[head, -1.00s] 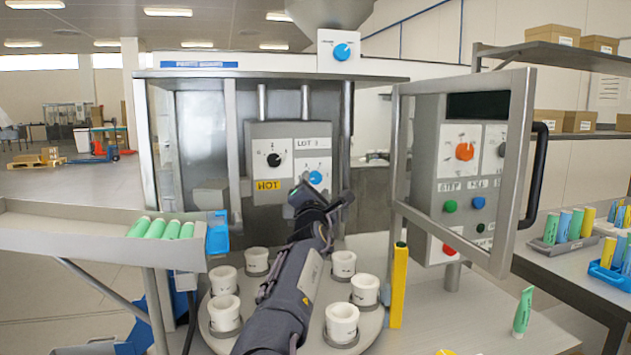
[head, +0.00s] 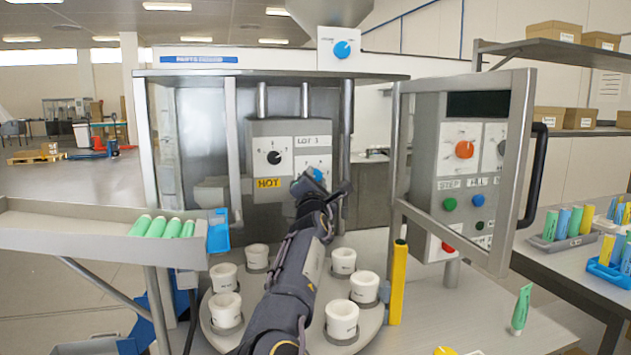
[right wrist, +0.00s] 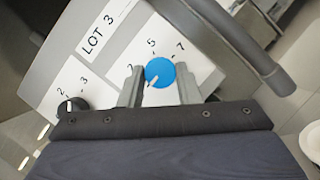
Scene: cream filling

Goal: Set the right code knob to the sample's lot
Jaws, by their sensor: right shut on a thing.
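The right code knob is the blue knob (head: 318,174) on the grey panel below the LOT 3 label (head: 313,141). In the right wrist view the blue knob (right wrist: 160,72) sits between the two fingers of my right gripper (right wrist: 161,84), which is shut on it. Its white pointer mark faces lower left in that view; 5 and 7 are readable on its dial, and the digit by the left finger is partly hidden. The left code knob (head: 274,158) is black. A green tube (head: 522,309) stands upright on the table at the right. My left gripper is out of view.
A turntable (head: 255,340) with several white cups lies below my right arm. The open framed door (head: 520,150) with its control box is to the right, and a yellow post (head: 398,285) stands nearby. A tray (head: 100,230) with green tubes is at the left.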

